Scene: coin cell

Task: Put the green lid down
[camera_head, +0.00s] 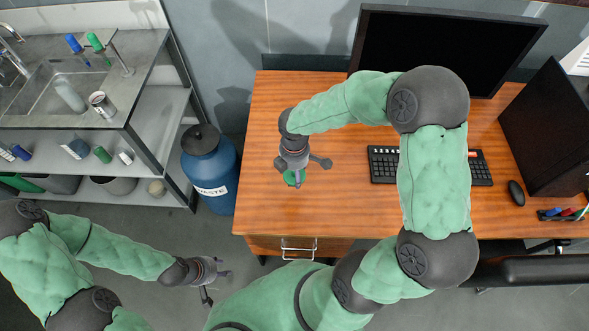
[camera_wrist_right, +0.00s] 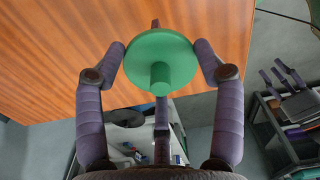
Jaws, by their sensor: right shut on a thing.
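The green lid (camera_wrist_right: 160,55) is a round disc with a short knob; in the right wrist view it sits between the fingers of my right gripper (camera_wrist_right: 160,78). The gripper is shut on it. In the head view my right gripper (camera_head: 295,172) is over the left part of the wooden desk (camera_head: 335,205), and only a small part of the lid (camera_head: 291,178) shows beneath it. I cannot tell whether the lid touches the desk. My left gripper (camera_head: 212,278) is empty, fingers spread, over the floor at lower left, apart from the desk.
A keyboard (camera_head: 382,165), mouse (camera_head: 516,193) and monitor (camera_head: 440,50) are on the desk, with a black box (camera_head: 550,130) at right. A blue waste bin (camera_head: 210,170) stands left of the desk. A sink counter (camera_head: 125,70) is at upper left. Desk around the lid is clear.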

